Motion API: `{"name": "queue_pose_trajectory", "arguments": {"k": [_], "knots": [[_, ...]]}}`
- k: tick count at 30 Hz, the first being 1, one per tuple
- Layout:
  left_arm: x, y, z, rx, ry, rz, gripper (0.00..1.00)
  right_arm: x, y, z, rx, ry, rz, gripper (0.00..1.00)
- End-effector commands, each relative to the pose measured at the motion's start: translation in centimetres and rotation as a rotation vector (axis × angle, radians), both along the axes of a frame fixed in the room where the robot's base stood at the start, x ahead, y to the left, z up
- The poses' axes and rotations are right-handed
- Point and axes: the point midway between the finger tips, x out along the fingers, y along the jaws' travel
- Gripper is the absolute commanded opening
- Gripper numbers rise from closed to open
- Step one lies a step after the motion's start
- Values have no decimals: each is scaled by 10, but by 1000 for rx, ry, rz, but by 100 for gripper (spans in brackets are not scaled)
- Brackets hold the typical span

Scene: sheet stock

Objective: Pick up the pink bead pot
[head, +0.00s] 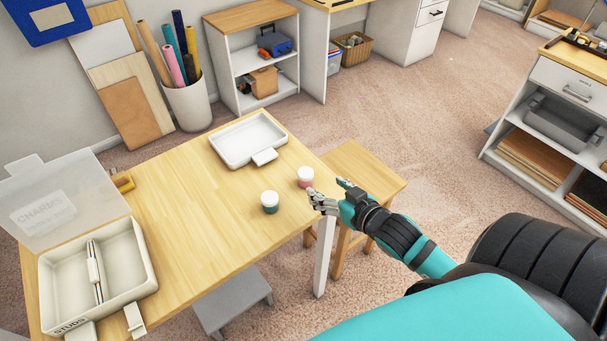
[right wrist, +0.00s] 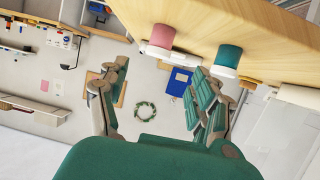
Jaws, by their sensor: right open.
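The pink bead pot (head: 305,178) stands upright with a white lid near the right edge of the wooden table (head: 190,220). In the right wrist view the pink pot (right wrist: 161,38) shows above the gap between my fingers. A teal bead pot (head: 269,203), also white-lidded, stands just left of it; it also shows in the right wrist view (right wrist: 229,56). My right gripper (head: 330,192) is open and empty, just right of the pink pot at the table's edge, with no clear contact. It also shows in the right wrist view (right wrist: 160,85). My left gripper is out of view.
An empty white tray (head: 225,154) stands behind the pots. An open box (head: 135,274) with a clear lid, marked STUDS and CHARMS, sits at the table's left. A wooden stool (head: 370,165) is beside the table's right edge. The table's middle is clear.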

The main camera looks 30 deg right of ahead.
Motion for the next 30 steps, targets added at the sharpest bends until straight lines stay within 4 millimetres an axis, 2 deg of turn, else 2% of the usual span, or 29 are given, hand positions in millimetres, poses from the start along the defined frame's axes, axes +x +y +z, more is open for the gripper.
{"name": "queue_pose_trajectory", "arguments": {"k": [1, 6, 14, 21, 25, 30], "knots": [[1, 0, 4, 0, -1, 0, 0, 12, 0, -1, -1, -4, -1, 65], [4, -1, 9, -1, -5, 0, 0, 39, 0, -14, 0, 0, -1, 65], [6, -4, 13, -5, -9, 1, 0, 57, 0, -20, 0, -1, 0, 65], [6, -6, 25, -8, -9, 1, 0, 91, 0, -29, 0, 0, -1, 65], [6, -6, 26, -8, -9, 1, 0, 100, 0, -34, -1, 1, 0, 65], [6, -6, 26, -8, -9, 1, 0, 102, 0, -36, -1, 1, 1, 65]]}}
